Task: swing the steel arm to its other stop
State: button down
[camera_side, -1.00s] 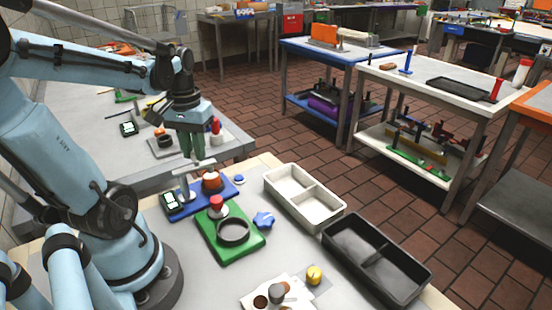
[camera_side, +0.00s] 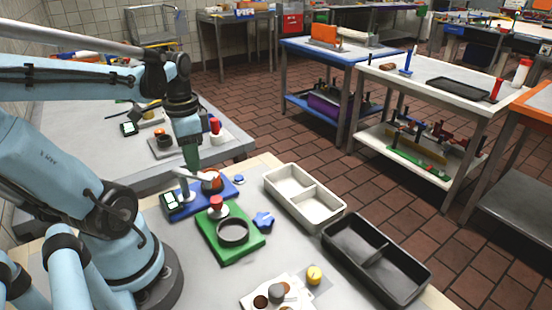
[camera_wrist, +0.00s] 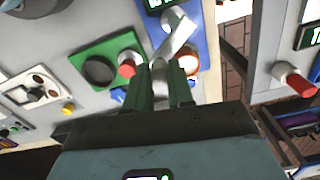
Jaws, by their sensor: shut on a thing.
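The steel arm (camera_side: 184,174) is a pale metal bar on a post on the blue board (camera_side: 222,189), beside a small green-lit display (camera_side: 172,201). The wrist view shows the steel arm (camera_wrist: 177,38) slanting down from upper right, its near end between my green fingers. My gripper (camera_side: 191,168) is low over the blue board, shut on that end; the fingers (camera_wrist: 160,88) hide part of the grip. An orange-brown round thing (camera_side: 211,184) sits on the board next to the steel arm, and partly shows behind the fingers in the wrist view (camera_wrist: 189,63).
A green board (camera_side: 232,253) with a dark ring (camera_side: 233,232) and a red-topped piece (camera_side: 216,203) lies in front. A blue piece (camera_side: 263,220) is beside it. A white tray (camera_side: 330,222) and a black tray (camera_side: 410,292) stand to the right.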

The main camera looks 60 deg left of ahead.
jog(key=shift+s+d+m, duration=0.1)
jog(key=shift+s+m, duration=0.3)
jog(key=shift+m, duration=0.8)
jog(key=shift+s+d+m, duration=0.15)
jog(key=shift+s+m, duration=0.2)
jog(key=shift+m, duration=0.85)
jog(key=shift+s+d+m, duration=0.1)
jog(key=shift+s+m, duration=0.3)
jog(key=shift+m, duration=0.8)
jog(key=c, duration=1)
grip_release()
jog(key=shift+r, duration=0.1)
notch_tip(320, 180, up, 12)
jog(key=shift+f, duration=0.1)
